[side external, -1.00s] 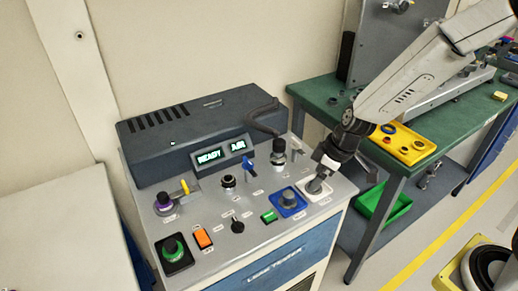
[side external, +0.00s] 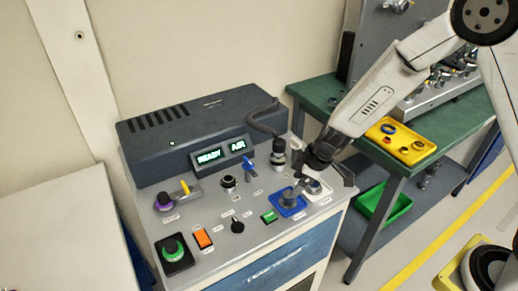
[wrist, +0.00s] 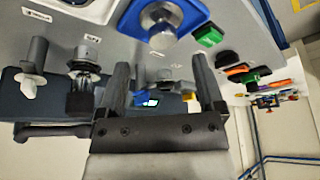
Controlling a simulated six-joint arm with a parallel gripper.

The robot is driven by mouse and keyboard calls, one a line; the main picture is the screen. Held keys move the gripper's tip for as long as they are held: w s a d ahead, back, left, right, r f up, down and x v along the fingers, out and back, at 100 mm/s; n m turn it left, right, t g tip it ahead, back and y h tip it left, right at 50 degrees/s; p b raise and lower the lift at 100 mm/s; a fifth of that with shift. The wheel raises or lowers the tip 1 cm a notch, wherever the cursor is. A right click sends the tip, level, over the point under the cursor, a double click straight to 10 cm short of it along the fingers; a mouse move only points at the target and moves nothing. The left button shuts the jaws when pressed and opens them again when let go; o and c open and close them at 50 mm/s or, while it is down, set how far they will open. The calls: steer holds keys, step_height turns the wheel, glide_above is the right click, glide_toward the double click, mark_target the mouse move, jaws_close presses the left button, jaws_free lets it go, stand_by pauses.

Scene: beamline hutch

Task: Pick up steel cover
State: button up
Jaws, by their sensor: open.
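A round steel cover (wrist: 162,22) sits on a blue square pad (wrist: 195,12) at the top of the wrist view. The blue pad also shows on the console's front right in the side view (side external: 293,211), with a grey metal part (side external: 288,198) on it. My gripper (side external: 303,182) is low over the console, close to the blue pad and the white pad (side external: 326,193) to its right, partly hiding both. In the wrist view, my gripper (wrist: 160,65) has its two fingers well apart with nothing held between them. The cover lies beyond the fingertips.
A black-topped connector with a hose (side external: 279,152) stands behind my gripper. A blue lever (side external: 249,165), a green button (side external: 269,216) and an orange switch (side external: 203,238) are on the panel. A yellow tray (side external: 402,143) lies on the green bench.

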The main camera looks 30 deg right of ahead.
mark_target(288, 198)
steer(key=shift+f, duration=0.2)
steer(key=shift+a, duration=0.1)
steer(key=shift+x, duration=2.65)
steer(key=shift+s, duration=0.1)
jaws_close()
